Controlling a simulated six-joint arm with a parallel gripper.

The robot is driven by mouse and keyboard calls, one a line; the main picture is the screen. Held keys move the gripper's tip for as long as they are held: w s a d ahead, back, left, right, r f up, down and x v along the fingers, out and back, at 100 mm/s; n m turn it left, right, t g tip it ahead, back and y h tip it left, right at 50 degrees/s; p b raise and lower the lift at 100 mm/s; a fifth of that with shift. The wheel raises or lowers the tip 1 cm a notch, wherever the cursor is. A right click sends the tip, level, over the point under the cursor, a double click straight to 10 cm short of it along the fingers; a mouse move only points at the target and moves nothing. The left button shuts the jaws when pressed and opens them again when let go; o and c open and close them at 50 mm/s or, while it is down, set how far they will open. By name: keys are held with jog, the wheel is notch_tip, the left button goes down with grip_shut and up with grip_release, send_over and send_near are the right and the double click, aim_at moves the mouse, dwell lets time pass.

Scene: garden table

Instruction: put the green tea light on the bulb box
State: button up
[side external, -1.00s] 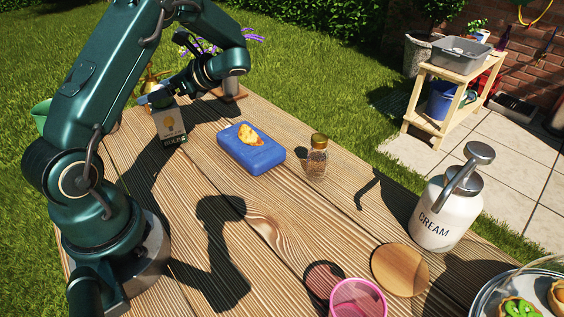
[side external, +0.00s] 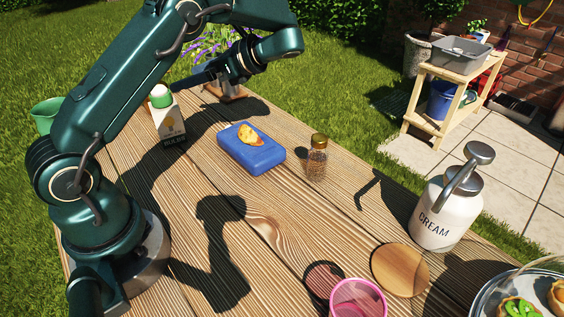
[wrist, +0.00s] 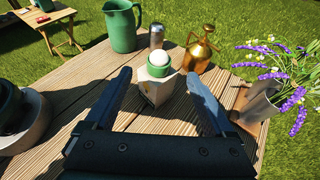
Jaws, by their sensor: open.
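The bulb box (side external: 169,122) is a small pale carton with a yellow bulb picture, standing upright at the far left of the table. The green tea light (side external: 161,96), green with a white top, rests on top of the box. In the wrist view the tea light (wrist: 159,64) sits on the bulb box (wrist: 157,88), between and beyond my fingers. My gripper (wrist: 163,82) is open and empty, with a finger to each side and nothing held. In the side view my gripper (side external: 198,80) is to the right of the tea light, apart from it.
A blue box (side external: 251,149) with a yellow piece on it and a spice jar (side external: 317,160) stand mid-table. In the wrist view, a green jug (wrist: 121,27), a metal shaker (wrist: 157,37), a brass mister (wrist: 201,50) and a lavender pot (wrist: 259,101) stand around the box.

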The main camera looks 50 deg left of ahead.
jog(key=s+d+n+t+h, duration=0.5)
jog(key=d+t, duration=0.1)
jog(key=d, duration=0.5)
jog(key=s+d+n+t+h, duration=0.4)
jog(key=d+n+t+h, duration=0.2)
jog(key=d, duration=0.5)
jog(key=shift+s+r+t, duration=0.35)
jog(key=shift+t, duration=0.15)
